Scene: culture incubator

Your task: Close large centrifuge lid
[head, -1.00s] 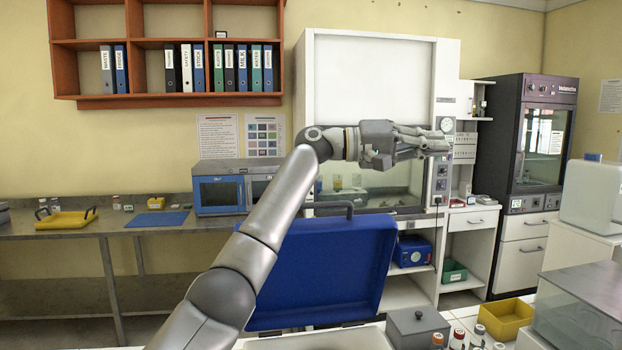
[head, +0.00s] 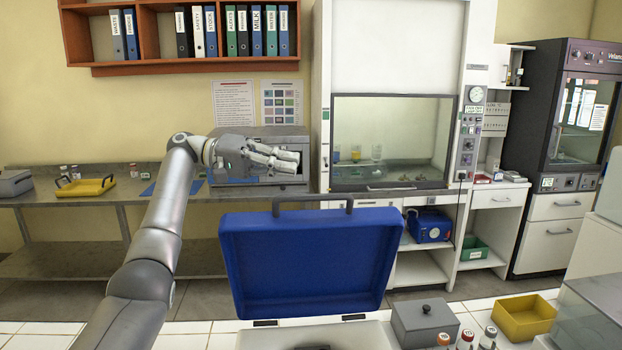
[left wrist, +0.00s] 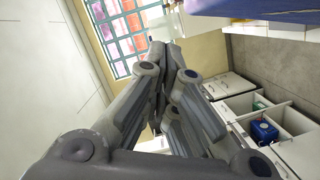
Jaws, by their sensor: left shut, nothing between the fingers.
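The large centrifuge's blue lid (head: 310,255) stands raised in the middle of the head view, with a dark handle (head: 312,203) along its top edge. The white centrifuge body (head: 270,337) shows below it, cut off by the bottom edge. My left gripper (head: 297,160) is shut and empty, above and a little left of the lid handle, apart from it. In the left wrist view its fingers (left wrist: 168,62) are close together with nothing between them. A blue surface at the top right of that view may be the lid. My right gripper is not in view.
A grey lidded box (head: 420,322), several small bottles (head: 466,340) and a yellow tray (head: 524,316) stand right of the centrifuge. A fume hood (head: 390,140) and a back bench (head: 130,192) stand behind. Open floor lies left of the lid.

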